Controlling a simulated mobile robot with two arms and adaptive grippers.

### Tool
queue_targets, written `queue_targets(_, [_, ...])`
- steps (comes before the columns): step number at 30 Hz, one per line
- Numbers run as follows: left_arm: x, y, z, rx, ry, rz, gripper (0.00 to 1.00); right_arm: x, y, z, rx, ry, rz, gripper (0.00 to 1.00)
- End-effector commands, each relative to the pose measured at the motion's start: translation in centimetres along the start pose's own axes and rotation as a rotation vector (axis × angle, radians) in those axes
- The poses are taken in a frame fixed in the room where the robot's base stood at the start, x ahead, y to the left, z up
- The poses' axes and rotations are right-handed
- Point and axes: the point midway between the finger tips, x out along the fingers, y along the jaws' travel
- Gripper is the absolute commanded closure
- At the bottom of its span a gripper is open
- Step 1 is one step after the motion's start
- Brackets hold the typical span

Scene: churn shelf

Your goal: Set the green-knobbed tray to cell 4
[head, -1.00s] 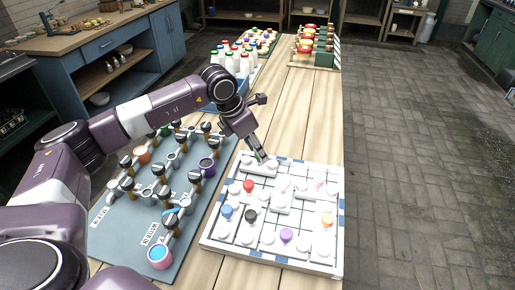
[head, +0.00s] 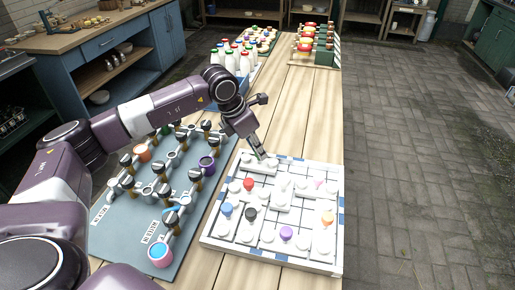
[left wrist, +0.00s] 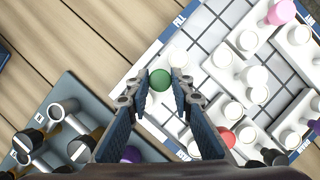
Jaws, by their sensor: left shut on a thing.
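The white board (head: 215,243) with blue-marked edges holds several white trays with coloured knobs. In the left wrist view, the green knob (left wrist: 160,80) is between the two fingers of my left gripper (left wrist: 161,88), which are shut on it. In the head view, my left gripper (head: 264,156) points down at the white tray (head: 250,164) near the board's back-left corner, and its fingers hide the green knob. I cannot tell whether this tray is lifted. Cell numbers are not readable. My right gripper is not in view.
Other trays carry red (head: 249,184), blue (head: 227,209), black (head: 251,213), purple (head: 287,233) and orange (head: 327,218) knobs, close around the grid. A grey panel with valves (head: 110,225) lies left of the board. Bottles (head: 240,62) stand behind. Bare table (head: 300,110) lies behind the board.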

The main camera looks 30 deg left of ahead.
Motion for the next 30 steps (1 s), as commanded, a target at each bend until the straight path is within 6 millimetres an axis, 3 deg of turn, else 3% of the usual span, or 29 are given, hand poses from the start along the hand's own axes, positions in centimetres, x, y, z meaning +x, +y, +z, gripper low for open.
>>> queue_targets(7, [0.9,-2.2,2.0,0.005,-0.003,-0.003,1.00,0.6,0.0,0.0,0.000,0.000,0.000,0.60])
queue_targets(21, [4.0,-10.4,9.7,0.004,-0.005,-0.001,1.00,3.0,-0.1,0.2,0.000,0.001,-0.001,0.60])
queue_targets(30, [4.9,-12.8,11.9,0.001,-0.002,0.000,1.00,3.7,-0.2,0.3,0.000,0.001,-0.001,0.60])
